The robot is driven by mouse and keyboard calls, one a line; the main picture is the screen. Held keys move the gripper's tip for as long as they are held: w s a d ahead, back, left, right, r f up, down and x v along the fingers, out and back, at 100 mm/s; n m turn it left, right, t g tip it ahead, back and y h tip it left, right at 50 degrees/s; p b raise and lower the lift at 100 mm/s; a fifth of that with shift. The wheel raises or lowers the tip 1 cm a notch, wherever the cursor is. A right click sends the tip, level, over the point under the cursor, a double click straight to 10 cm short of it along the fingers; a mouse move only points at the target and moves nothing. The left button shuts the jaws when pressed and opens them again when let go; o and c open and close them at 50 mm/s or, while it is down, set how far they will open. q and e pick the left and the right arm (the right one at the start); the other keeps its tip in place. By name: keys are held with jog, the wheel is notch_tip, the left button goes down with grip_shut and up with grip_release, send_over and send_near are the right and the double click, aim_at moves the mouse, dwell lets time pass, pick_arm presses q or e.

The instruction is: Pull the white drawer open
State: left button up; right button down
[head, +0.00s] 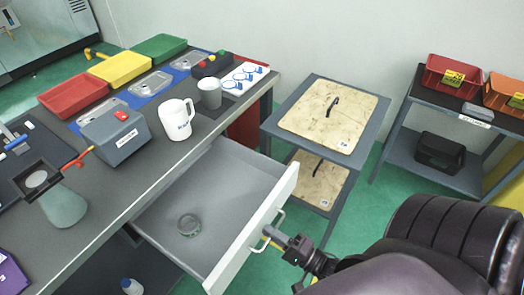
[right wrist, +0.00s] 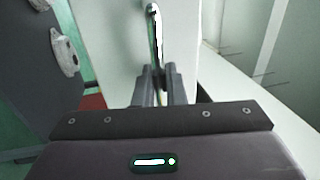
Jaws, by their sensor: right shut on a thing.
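The white drawer (head: 248,240) sticks out from under the grey workbench and stands open, with its grey inside showing. A round glass-like dish (head: 188,225) lies in it. My right gripper (head: 275,238) is at the metal bar handle (head: 266,243) on the drawer's front. In the right wrist view, the fingers (right wrist: 160,85) are closed around the handle (right wrist: 154,35), with the white drawer front (right wrist: 120,50) behind. My left gripper is not in view.
On the workbench (head: 110,185) stand a white mug (head: 177,119), a grey cup (head: 209,93), a grey box (head: 115,135) and coloured trays. A grey rack (head: 362,140) with beige boards stands just right of the drawer. Green floor shows between the rack and the right-hand shelf (head: 470,165).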

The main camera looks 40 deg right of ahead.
jog(key=shift+s+d, duration=0.1)
jog(key=shift+s, duration=0.2)
jog(key=c, duration=1.6)
grip_release()
jog(key=shift+c, duration=0.2)
jog(key=b+v, duration=0.1)
jog(key=v, duration=0.6)
jog(key=shift+s, duration=0.35)
jog(key=shift+d+f, duration=0.1)
